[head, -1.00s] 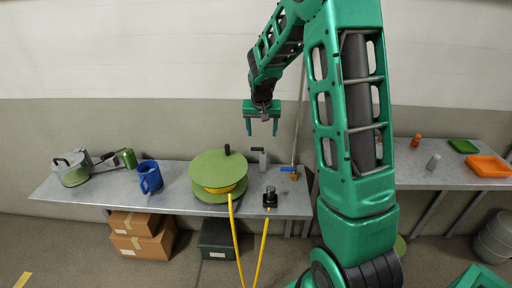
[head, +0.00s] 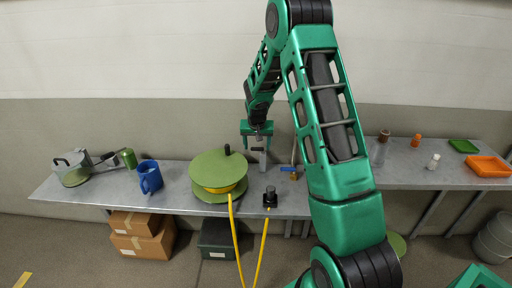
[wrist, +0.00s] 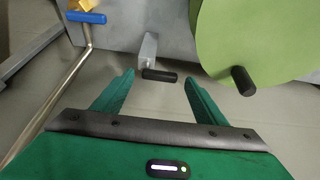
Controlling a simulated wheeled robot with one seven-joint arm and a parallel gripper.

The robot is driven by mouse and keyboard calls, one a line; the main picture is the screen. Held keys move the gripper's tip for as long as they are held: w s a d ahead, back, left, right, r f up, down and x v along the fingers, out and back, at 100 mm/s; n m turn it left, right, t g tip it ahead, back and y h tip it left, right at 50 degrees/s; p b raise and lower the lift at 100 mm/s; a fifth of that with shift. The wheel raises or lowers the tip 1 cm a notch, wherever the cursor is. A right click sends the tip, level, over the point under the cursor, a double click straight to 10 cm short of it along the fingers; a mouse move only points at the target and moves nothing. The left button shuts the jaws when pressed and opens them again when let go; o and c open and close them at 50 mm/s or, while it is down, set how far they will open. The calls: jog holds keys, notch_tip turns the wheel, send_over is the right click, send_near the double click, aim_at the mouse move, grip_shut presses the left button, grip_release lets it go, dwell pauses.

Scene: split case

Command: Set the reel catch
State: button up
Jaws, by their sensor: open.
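The reel (head: 218,172) is a green disc drum with a black knob and yellow line, standing on the left bench. Just right of it stands a grey upright lever with a black grip, which looks like the reel catch (head: 263,160); in the wrist view its grey post (wrist: 148,48) and black grip (wrist: 160,76) show ahead. My gripper (head: 257,146) is open and empty, above and at the catch's top in the head view. In the wrist view the black grip lies between the fingertips of my gripper (wrist: 159,79); contact cannot be told.
A pipe with a blue-handled valve (head: 289,169) stands close right of the catch. A black knobbed device (head: 270,197) sits at the bench's front edge. Yellow lines hang off the front.

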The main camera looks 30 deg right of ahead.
jog(key=shift+w+d+f, duration=0.1)
jog(key=shift+f, duration=0.2)
jog(key=c, duration=1.1)
jog(key=shift+o, duration=0.2)
